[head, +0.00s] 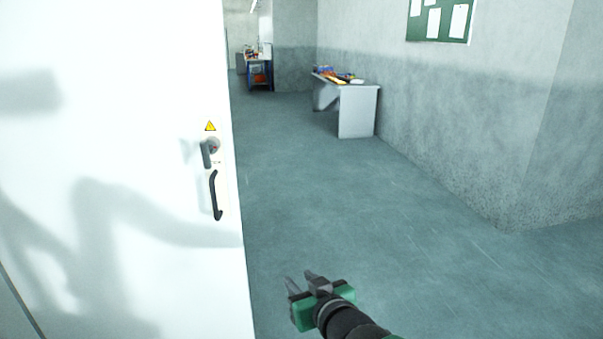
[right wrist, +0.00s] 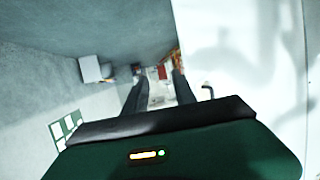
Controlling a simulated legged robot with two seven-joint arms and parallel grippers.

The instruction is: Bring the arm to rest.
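My right gripper (head: 299,280) reaches in from the bottom of the head view, over the bare floor and to the right of the white panel. Its two dark fingers stand apart with nothing between them. In the right wrist view the fingers (right wrist: 157,88) also show with a clear gap, through which distant things are seen. The gripper body is green and black and touches nothing that I can see. My left arm and gripper are out of view.
A white door-like panel (head: 110,70) with a black handle (head: 216,195) fills the left. Grey floor (head: 370,220) is clear ahead and right. A cluttered table (head: 358,110) stands by the grey wall (head: 440,120), a blue-framed stand (head: 259,75) farther back. A green board (head: 440,22) hangs there.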

